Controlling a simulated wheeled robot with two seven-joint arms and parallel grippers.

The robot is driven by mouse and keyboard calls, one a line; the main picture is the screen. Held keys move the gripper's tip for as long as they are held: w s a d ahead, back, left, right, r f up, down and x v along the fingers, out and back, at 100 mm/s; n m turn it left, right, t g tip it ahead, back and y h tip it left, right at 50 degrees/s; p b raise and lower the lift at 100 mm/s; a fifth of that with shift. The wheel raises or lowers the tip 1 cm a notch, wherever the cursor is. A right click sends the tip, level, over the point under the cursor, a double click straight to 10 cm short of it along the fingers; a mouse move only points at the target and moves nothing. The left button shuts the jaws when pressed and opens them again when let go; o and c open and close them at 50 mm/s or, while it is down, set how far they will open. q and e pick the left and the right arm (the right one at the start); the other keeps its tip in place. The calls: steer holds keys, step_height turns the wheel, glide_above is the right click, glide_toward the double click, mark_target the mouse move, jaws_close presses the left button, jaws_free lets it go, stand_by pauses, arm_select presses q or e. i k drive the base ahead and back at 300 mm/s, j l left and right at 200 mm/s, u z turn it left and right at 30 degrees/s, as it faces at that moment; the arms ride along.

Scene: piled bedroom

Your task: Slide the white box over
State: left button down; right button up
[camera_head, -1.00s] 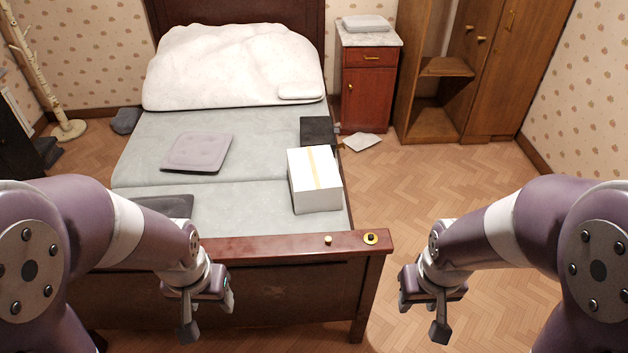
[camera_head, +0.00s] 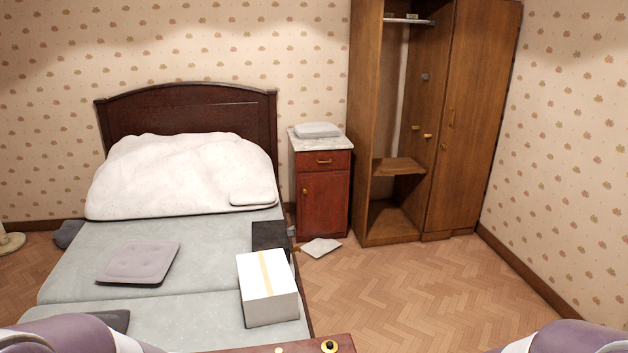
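The white box (camera_head: 270,302), with a tan tape strip along its top, sits on the grey mattress (camera_head: 200,280) near the bed's right edge. A black box (camera_head: 269,236) lies just behind it on the bed. Only the upper parts of my arms show at the bottom left and bottom right corners. Both of my grippers are below the picture and out of view.
The bed's footboard (camera_head: 300,345) carries a small knob and a yellow-and-black round thing (camera_head: 329,346). A red nightstand (camera_head: 323,195) and an open wardrobe (camera_head: 395,150) stand behind. A flat pale item (camera_head: 321,247) lies on the floor. The floor (camera_head: 420,290) on the right is mostly clear.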

mark_target(270, 292)
steer(key=i+l+z, duration=0.25)
steer(key=l+z, duration=0.15)
steer(key=i+l+z, duration=0.85)
steer(key=i+z, duration=0.15)
steer(key=z, duration=0.15)
steer(key=i+u, duration=0.8)
steer(key=i+l+u, duration=0.25)
steer(key=i+u, duration=0.15)
steer(key=i+j+u, duration=0.2)
steer(key=i+u, duration=0.2)
steer(key=i, duration=0.55)
steer(key=i+l+u, duration=0.1)
steer(key=i+u, duration=0.25)
steer(key=i, duration=0.55)
steer(key=i+u, duration=0.2)
steer(key=i, duration=0.25)
steer(key=i+l+u, duration=0.1)
steer(key=i+u, duration=0.15)
steer(key=i, duration=0.25)
steer(key=i+l+u, duration=0.2)
steer(key=i, duration=0.25)
steer(key=i+j+u, duration=0.15)
steer(key=u, duration=0.3)
steer(key=i+u, duration=0.3)
steer(key=u, duration=0.15)
steer(key=i+u, duration=0.25)
steer(key=u, duration=0.15)
steer(key=i+l+u, duration=0.1)
steer(key=u, duration=0.35)
steer(key=i, duration=0.1)
